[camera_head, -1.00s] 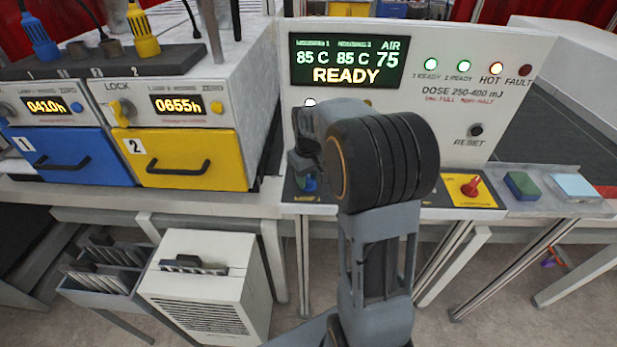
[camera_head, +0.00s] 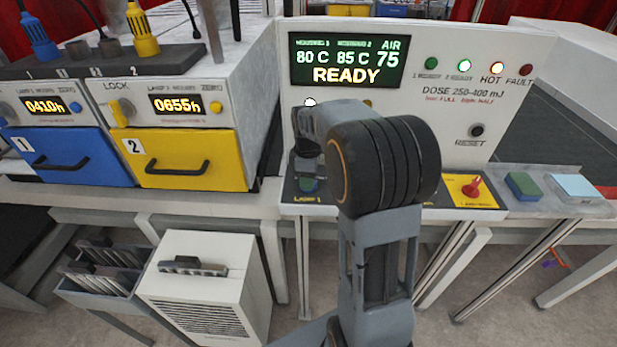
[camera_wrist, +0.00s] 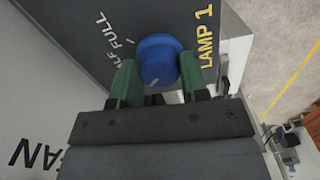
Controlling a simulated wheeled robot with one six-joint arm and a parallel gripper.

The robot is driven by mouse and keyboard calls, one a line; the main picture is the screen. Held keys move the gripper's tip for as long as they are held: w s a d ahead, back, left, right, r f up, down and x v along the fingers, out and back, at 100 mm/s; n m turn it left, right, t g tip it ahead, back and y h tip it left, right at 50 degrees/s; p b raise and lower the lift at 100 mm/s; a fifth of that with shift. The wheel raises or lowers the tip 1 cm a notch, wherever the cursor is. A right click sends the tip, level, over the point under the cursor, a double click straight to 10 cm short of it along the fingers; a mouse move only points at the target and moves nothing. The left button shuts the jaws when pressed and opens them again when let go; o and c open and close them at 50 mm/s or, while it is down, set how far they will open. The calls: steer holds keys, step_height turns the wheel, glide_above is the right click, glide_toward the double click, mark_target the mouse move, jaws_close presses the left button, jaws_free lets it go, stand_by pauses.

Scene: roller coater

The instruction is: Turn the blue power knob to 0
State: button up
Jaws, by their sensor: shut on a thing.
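The blue power knob (camera_wrist: 158,58) sits on the dark panel (camera_wrist: 75,25) beside yellow "LAMP 1" lettering in the wrist view. A pale mark shows on its edge nearest my gripper. White "FULL" and partly hidden "HALF" lettering lies to its left; no 0 label is visible. My gripper (camera_wrist: 156,72) has its green fingers on both sides of the knob, shut on it. In the head view my gripper (camera_head: 308,178) is over the left end of the low panel, and my arm hides much of that panel.
The display (camera_head: 347,60) reads 80 C, 85 C, AIR 75 and READY. The 1 READY light (camera_head: 432,63) is dark; the 2 READY light (camera_head: 464,65) glows green. A red switch (camera_head: 472,187) stands on a yellow plate to the right. A yellow drawer (camera_head: 190,160) is at left.

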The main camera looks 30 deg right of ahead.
steer(key=shift+n, duration=0.8)
steer(key=o, duration=0.9)
steer(key=shift+r, duration=0.15)
step_height(320, 180, up, 14)
steer(key=shift+f+b, duration=0.2)
steer(key=shift+b, duration=0.1)
